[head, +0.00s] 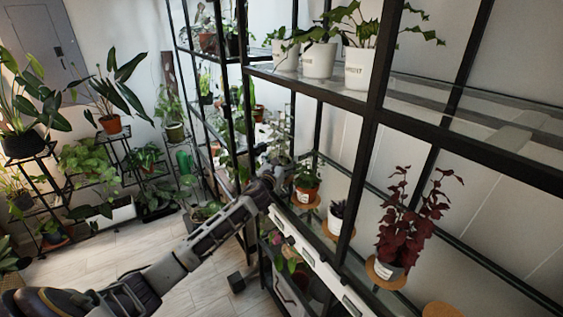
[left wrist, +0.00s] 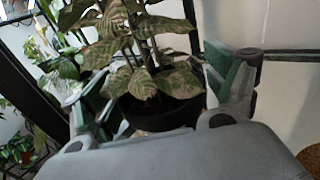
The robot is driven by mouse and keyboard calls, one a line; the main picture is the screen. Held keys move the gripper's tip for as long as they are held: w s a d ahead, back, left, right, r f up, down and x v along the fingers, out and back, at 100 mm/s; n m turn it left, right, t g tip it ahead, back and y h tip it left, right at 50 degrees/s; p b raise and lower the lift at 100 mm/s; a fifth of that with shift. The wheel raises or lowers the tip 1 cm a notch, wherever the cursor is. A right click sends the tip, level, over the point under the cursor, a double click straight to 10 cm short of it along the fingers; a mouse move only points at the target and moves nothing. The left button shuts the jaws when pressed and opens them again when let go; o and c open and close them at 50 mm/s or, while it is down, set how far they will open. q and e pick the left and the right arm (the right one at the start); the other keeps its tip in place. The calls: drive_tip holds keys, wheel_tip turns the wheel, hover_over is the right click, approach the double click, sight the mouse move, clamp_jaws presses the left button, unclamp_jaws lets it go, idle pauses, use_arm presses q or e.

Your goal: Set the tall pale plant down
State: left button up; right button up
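The tall pale plant shows in the left wrist view, with mottled pale green and brownish leaves (left wrist: 175,82) above a dark round pot (left wrist: 158,116). My left gripper (left wrist: 160,100) has one finger on each side of this pot and looks shut on it; the exact contact is partly hidden by leaves and the gripper body. In the head view my left arm reaches from lower left to the shelf rack, the left gripper (head: 273,178) at its front edge. The pale plant (head: 279,157) shows just beyond it, upright. My right gripper is not in view.
The glass shelf holds round cork mats, with an orange-potted plant (head: 307,192), a small white-potted plant (head: 337,217) and a dark red plant (head: 395,235) on them. A bare cork mat (head: 442,311) lies nearest. Black posts (head: 365,140) and an upper shelf with white pots (head: 319,60) frame the space.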

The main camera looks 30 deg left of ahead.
use_arm(q)
drive_tip(key=shift+r, duration=0.15)
idle(0.3)
drive_tip(key=shift+s+d, duration=0.25)
drive_tip(key=shift+s, duration=1.75)
drive_tip(key=shift+s+d, duration=0.2)
drive_tip(key=shift+s, duration=1.8)
drive_tip(key=shift+s+d, duration=0.25)
drive_tip(key=shift+s, duration=1.75)
